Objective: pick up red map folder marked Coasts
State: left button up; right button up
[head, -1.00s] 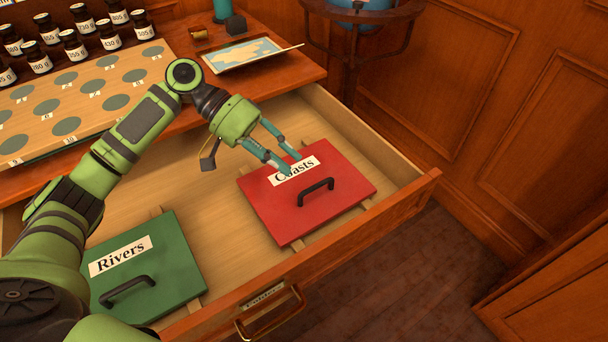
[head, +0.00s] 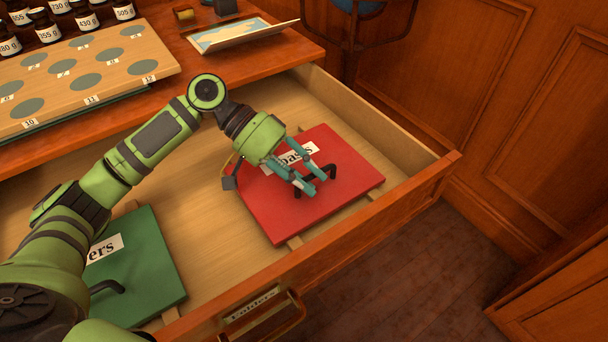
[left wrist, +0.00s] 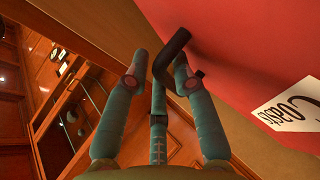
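The red map folder (head: 280,217) marked Coasts lies flat in the right part of the open drawer. Its label (head: 299,156) is partly covered by my fingers. My left gripper (head: 318,181) is over the folder, with its fingers at the dark handle (head: 331,171). In the left wrist view, the handle (left wrist: 171,56) stands between the spread fingertips (left wrist: 160,68) of the left gripper, nearer the right one. I see no clear grip on it. The red folder (left wrist: 235,40) and its label (left wrist: 292,113) also show there. My right gripper is not in view.
A green folder (head: 150,270), its label partly hidden by my arm, lies in the drawer's left part. The drawer's front wall (head: 370,245) is close to the red folder. Above are a board (head: 110,60) with round spots, several labelled bottles and a map tray (head: 240,35).

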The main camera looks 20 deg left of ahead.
pick_arm(q)
jog(key=shift+d, duration=0.1)
grip_shut()
